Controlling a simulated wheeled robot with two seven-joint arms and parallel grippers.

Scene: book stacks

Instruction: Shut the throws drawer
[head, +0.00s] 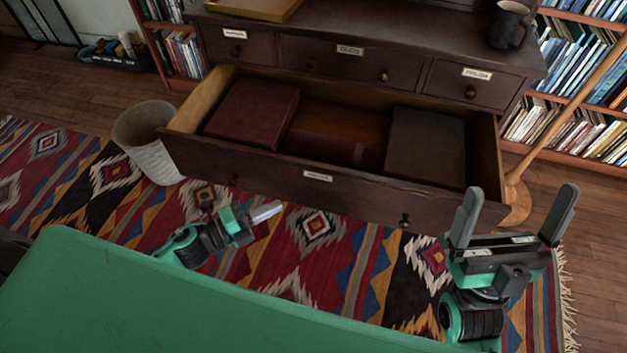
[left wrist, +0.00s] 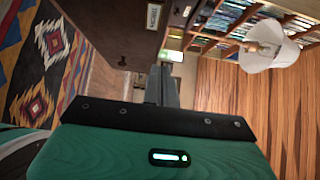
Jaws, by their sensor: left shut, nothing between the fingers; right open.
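The throws drawer (head: 300,175) is the wide lower drawer of a dark wooden chest. It is pulled well out, and its front carries a small label (head: 318,176) too small to read and two round knobs. Inside lie several dark folded or boxy items, reddish (head: 252,112) and brown (head: 425,146). My left gripper (head: 268,211) is shut and empty, low in front of the drawer front. In the left wrist view its closed fingers (left wrist: 161,86) point along a dark wooden front. My right gripper (head: 515,215) is open and empty, in front of the drawer's right end.
A woven basket (head: 148,140) stands against the drawer's left end. Three small shut drawers (head: 350,66) sit above. A dark mug (head: 508,25) and a tray (head: 243,8) are on top. A wooden lamp pole (head: 560,110) stands right. A patterned rug (head: 330,235) covers the floor.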

